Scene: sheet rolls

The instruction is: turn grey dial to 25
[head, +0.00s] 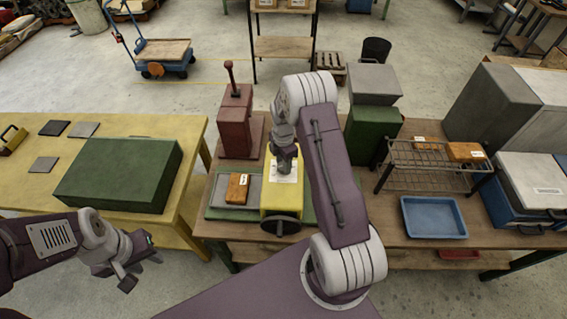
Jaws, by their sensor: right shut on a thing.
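A yellow machine (285,202) stands on the wooden bench, with a white plate (281,175) on its top and a dark handwheel (280,224) on its front. My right gripper (286,169) points down onto the white plate and is shut on the grey dial there. The gripper hides most of the dial, so its setting and scale cannot be read. My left gripper (142,273) is empty at the lower left, with its fingers apart, in front of the yellow table and away from the machine.
A brown block (237,188) lies on a grey plate left of the machine. A red lever press (236,120) stands behind. To the right are a wire rack (432,179), a blue tray (434,217) and a green machine (372,132). A green box (118,174) sits on the yellow table (172,127).

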